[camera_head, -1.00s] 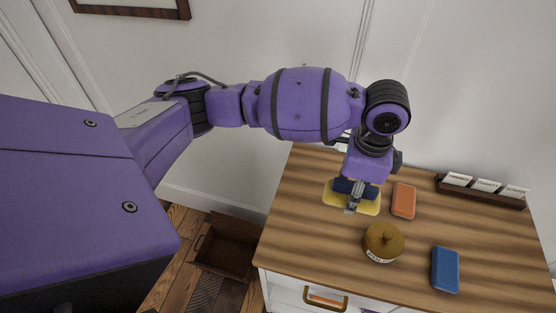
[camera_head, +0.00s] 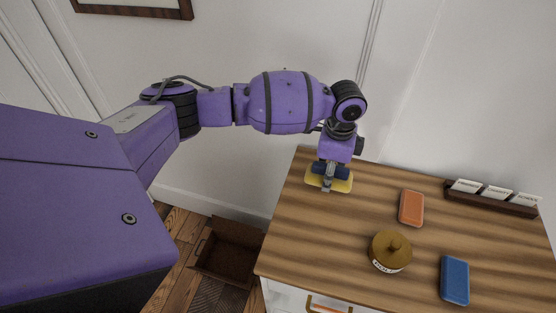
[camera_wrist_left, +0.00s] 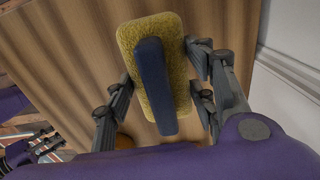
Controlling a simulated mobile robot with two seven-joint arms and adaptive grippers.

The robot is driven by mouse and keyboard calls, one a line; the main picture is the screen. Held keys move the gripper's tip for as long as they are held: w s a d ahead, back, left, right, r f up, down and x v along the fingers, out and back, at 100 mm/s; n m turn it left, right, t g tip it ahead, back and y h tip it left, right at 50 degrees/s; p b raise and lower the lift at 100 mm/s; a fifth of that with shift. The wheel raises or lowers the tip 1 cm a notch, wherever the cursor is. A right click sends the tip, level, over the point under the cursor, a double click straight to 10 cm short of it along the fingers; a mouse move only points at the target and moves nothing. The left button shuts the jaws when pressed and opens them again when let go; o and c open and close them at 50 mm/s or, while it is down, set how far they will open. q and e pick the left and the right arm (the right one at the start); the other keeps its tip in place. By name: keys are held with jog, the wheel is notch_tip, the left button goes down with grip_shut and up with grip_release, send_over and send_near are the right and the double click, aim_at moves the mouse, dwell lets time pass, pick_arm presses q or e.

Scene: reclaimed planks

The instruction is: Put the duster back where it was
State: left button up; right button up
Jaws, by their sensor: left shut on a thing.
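The duster has a yellow fuzzy pad and a dark blue handle. In the head view the duster (camera_head: 343,186) is over the back left of the wooden top (camera_head: 310,235); it also shows in the left wrist view (camera_wrist_left: 178,70). My left gripper (camera_head: 328,185) is shut on its handle, with fingers on both sides in the wrist view (camera_wrist_left: 165,90). I cannot tell whether the pad touches the wood. Part of what looks like my right gripper (camera_wrist_left: 18,155) shows at the wrist view's lower left; its jaws are unclear.
An orange block (camera_head: 411,208), a brown lidded pot (camera_head: 390,250) and a blue block (camera_head: 455,280) stand on the right part of the top. A dark rack with white cards (camera_head: 492,198) is along the wall. A brown box (camera_head: 228,252) is on the floor. The top's left front is clear.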

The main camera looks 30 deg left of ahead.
pick_arm(q)
jog(key=shift+w+a+f, duration=0.2)
jog(key=shift+w+f, duration=0.15)
jog(key=shift+w+a+f, duration=0.1)
jog(key=shift+w+f, duration=0.05)
jog(key=shift+f, duration=1.45)
jog(key=shift+f, duration=0.15)
jog(key=o, duration=1.3)
jog(key=shift+o, duration=0.2)
notch_tip(320, 180, up, 12)
jog(key=shift+r, duration=0.2)
